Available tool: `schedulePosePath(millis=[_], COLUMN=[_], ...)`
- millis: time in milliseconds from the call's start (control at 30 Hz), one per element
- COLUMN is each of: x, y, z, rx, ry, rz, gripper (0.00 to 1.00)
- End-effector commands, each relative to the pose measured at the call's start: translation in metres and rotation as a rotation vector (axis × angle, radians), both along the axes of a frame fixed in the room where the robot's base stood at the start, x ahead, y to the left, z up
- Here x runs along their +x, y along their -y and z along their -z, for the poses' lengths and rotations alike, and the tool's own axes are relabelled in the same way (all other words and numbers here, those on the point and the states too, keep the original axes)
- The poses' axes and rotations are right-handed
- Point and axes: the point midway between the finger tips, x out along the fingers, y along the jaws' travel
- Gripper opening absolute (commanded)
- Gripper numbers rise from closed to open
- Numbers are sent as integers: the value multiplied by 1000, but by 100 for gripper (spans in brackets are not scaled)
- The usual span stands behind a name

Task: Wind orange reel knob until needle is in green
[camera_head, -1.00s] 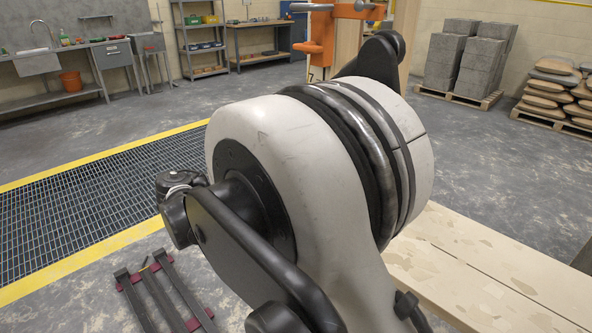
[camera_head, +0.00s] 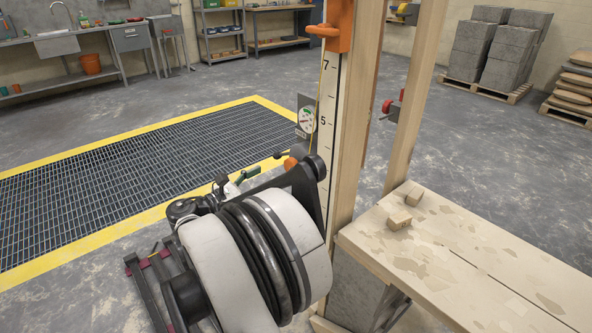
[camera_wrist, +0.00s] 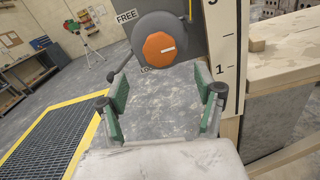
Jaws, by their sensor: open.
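The orange knob (camera_wrist: 158,48) sits on a dark round reel face in the wrist view, with a white mark across it. It shows small in the head view (camera_head: 291,163), partly hidden by my arm. My gripper (camera_wrist: 160,84) is open and empty, its green-padded fingers apart just below the knob in the picture, not around it. In the head view a green-padded finger (camera_head: 246,173) shows left of the knob. The gauge (camera_head: 307,119) is a small white dial with some green, above the knob; its needle is too small to read.
A numbered scale board (camera_head: 328,110) stands on a wooden post by the reel, below an orange bracket (camera_head: 338,25). A "FREE" label (camera_wrist: 127,16) is beside the reel. A plank bench (camera_head: 450,240) with small wooden blocks is at right. A yellow-edged floor grating (camera_head: 130,175) lies left.

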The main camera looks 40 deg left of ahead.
Motion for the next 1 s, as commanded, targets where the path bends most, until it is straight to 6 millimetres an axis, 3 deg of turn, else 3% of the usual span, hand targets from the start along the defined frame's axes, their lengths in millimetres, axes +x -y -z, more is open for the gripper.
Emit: schedulePosePath(millis=[300,500,700,1000], x=[60,86,97,98], y=[15,21,23,24], z=[2,1,0,0], rx=[1,2,2,2], ry=[0,0,-1,-1], rz=[4,3,1,1], gripper=[66,66,66,65])
